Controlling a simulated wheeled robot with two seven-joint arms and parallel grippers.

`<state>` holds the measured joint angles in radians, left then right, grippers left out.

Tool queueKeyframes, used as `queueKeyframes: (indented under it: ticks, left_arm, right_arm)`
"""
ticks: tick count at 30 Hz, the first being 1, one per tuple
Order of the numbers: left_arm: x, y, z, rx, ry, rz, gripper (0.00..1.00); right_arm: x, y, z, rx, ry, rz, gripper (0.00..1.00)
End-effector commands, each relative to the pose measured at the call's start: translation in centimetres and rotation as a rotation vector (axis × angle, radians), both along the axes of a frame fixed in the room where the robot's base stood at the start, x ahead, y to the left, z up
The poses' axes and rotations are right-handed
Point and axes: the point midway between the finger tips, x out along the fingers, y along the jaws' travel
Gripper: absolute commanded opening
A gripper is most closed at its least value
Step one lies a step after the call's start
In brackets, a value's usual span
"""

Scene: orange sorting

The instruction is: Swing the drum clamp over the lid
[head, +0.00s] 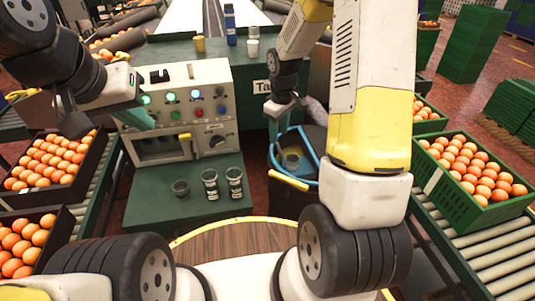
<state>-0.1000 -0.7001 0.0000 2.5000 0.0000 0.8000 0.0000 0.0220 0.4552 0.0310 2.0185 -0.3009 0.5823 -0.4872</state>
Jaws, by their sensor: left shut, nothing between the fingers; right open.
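A blue-rimmed round container (309,140) stands right of the green bench, with a yellow bar (288,180) across its near side. A small grey cup-like shape shows inside it. I cannot clearly make out a drum clamp or lid; my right arm covers part of this area. My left gripper (142,119) is shut and empty, in front of the left part of the grey control box (185,95). My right gripper (276,125) is open, above the left side of the blue-rimmed container. Its fingertips are small and partly hidden.
Three dark cups (209,184) stand on the bench front. A blue bottle (230,24), a yellow cup (199,44) and a white-and-blue container (253,43) stand behind the control box. Orange-filled crates (432,190) flank both sides on roller conveyors (495,250).

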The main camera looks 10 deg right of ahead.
Motion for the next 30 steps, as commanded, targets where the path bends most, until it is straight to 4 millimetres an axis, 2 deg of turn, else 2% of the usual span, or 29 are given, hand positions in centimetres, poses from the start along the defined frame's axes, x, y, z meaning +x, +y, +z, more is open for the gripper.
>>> queueKeyframes:
  ticks: [1,3,7,16,24,30]
  left_arm:
    - [0.0,0.0,0.0,0.0,0.0,0.0,0.0]
    - [0.0,0.0,0.0,0.0,0.0,0.0,0.0]
    - [0.0,0.0,0.0,0.0,0.0,0.0,0.0]
    - [0.0,0.0,0.0,0.0,0.0,0.0,0.0]
    - [0.0,0.0,0.0,0.0,0.0,0.0,0.0]
    - [0.0,0.0,0.0,0.0,0.0,0.0,0.0]
  right_arm:
    - [0.4,0.0,-2.6,-0.006,0.031,0.035,0.41]
    - [0.9,0.1,-5.5,-0.012,0.058,0.082,0.41]
    - [1.4,0.2,-9.2,-0.017,0.091,0.147,0.41]
    - [1.4,0.3,-12.7,-0.019,0.107,0.181,0.41]
    - [1.4,0.3,-17.0,-0.019,0.108,0.179,0.41]
    - [1.5,0.3,-18.6,-0.019,0.105,0.179,0.41]
